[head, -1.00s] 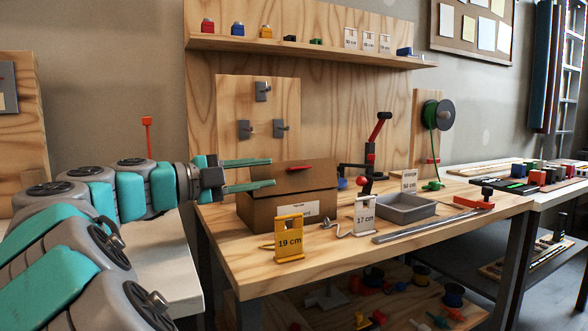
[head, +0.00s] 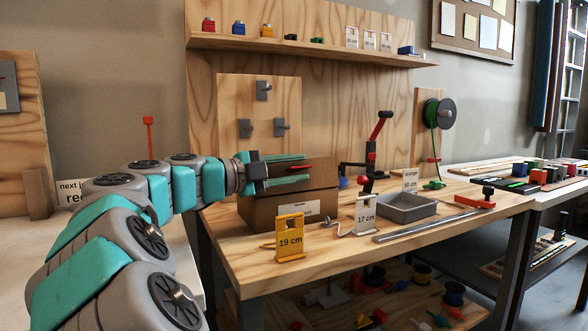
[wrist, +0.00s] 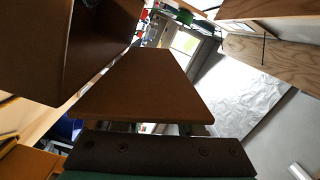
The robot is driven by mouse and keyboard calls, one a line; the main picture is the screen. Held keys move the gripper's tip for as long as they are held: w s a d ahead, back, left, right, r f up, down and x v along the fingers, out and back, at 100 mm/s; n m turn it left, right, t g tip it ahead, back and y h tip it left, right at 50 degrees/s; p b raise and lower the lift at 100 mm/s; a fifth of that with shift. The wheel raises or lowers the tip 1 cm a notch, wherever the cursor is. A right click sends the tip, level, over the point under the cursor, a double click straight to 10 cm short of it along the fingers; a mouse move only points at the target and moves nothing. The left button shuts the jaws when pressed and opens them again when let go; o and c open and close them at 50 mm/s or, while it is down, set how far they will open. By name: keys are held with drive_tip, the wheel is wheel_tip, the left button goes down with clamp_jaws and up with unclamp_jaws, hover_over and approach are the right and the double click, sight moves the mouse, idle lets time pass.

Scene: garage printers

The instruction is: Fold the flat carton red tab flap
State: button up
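The brown carton (head: 268,210) stands on the wooden workbench with a white label on its front. Its brown flap (head: 322,172) is raised above the box, with the red tab (head: 299,167) near its upper part. My gripper (head: 304,168) reaches in from the left at flap height. In the wrist view the flap (wrist: 140,85) spreads in front of the dark gripper palm, and the fingers are mostly hidden. I cannot tell whether a finger touches the flap.
A yellow 19 cm sign (head: 290,238) and a white 17 cm sign (head: 366,214) stand in front of the carton. A grey tray (head: 407,216) and a red-and-black lever stand (head: 368,170) are to the right.

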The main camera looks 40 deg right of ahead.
clamp_jaws()
drive_tip(key=shift+f+b, duration=0.15)
drive_tip(key=shift+b, duration=0.25)
idle(0.4)
